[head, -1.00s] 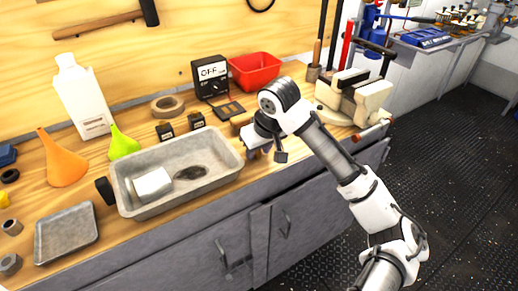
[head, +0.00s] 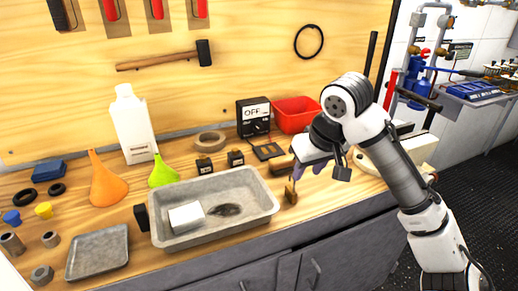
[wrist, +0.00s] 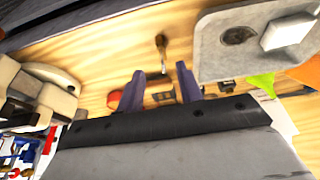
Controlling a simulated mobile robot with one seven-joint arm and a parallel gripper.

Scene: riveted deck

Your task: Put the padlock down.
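The padlock (head: 291,193) is a small brass-coloured piece on the wooden bench, just right of the grey tray. In the wrist view, what looks like the same padlock (wrist: 161,44) lies beyond the fingertips, apart from them. My gripper (head: 306,170) is a little above the bench, close behind and to the right of the padlock.
The grey tray (head: 168,236) holds a white block and a dark oval piece. A black meter (head: 253,118), a red bin (head: 296,114) and a pale vise (head: 415,150) stand behind or beside my arm. Bare bench lies in front of the padlock.

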